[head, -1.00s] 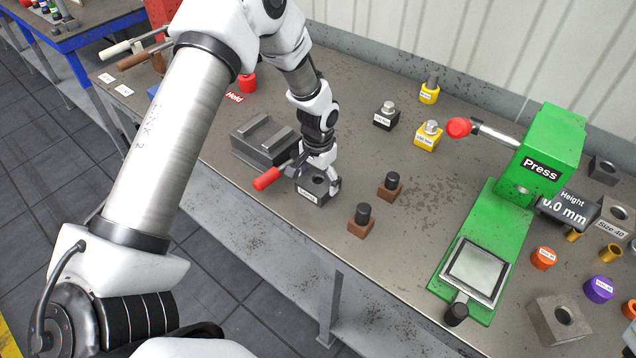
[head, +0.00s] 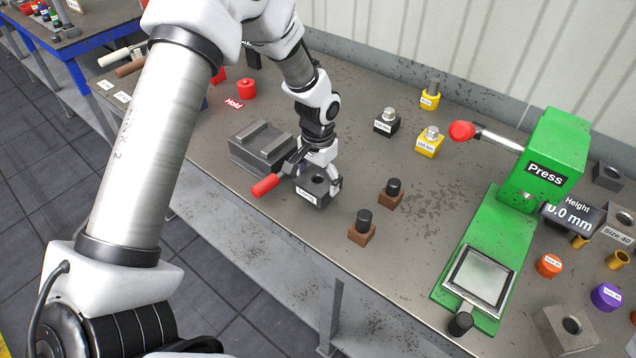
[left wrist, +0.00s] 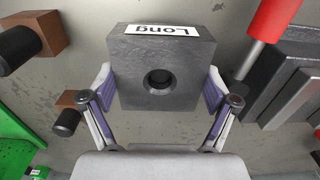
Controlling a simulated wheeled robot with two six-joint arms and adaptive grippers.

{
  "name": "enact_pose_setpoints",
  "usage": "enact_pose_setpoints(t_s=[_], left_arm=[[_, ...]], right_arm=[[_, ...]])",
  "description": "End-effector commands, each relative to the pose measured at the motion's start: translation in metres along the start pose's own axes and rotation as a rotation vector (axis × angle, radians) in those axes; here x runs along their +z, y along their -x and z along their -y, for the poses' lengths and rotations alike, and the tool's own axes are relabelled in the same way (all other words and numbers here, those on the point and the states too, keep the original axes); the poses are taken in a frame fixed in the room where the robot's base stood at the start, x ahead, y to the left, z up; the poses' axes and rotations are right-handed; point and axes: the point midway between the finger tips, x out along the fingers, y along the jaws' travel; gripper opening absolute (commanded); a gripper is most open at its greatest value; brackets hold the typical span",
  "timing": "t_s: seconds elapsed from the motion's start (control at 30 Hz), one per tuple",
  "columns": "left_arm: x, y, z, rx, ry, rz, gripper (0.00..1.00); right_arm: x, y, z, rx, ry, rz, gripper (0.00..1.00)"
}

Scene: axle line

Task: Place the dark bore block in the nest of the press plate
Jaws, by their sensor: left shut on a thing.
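The dark bore block (head: 313,192) has a white label and a round bore in its top. In the left wrist view the block (left wrist: 165,90) fills the space between the fingers, and its label reads "Long". My left gripper (head: 322,180) is shut on it, with a finger on each side. Whether the block touches the bench is hard to tell. The green press (head: 546,160) stands to the right. Its press plate (head: 478,275) has a square, framed, light nest that looks empty. My right gripper is not in view.
A grey vise-like fixture with a red handle (head: 266,185) is just left of the block. Two brown blocks with black knobs (head: 362,228) (head: 390,192) stand between the block and press. Yellow (head: 429,143) and black (head: 386,123) bolt blocks stand behind. A grey bored block (head: 566,330) is front right.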

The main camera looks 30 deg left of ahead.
Motion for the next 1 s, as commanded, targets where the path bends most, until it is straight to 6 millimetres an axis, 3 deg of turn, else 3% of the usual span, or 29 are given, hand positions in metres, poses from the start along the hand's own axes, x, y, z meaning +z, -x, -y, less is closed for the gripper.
enact_pose_setpoints(t_s=[0.27,0.6,0.8,1.0], left_arm=[[0.037,0.002,-0.026,-0.001,-0.002,-0.002,0.17],[0.105,0.011,-0.074,-0.003,0.0,-0.002,0.17],[0.12,0.014,-0.086,-0.001,0.0,-0.003,0.17],[0.122,0.015,-0.087,0.0,0.001,-0.004,0.17]], right_arm=[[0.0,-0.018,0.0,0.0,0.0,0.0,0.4],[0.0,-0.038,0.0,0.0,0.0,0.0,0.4],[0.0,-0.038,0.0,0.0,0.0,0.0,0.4],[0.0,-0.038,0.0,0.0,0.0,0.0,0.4]])
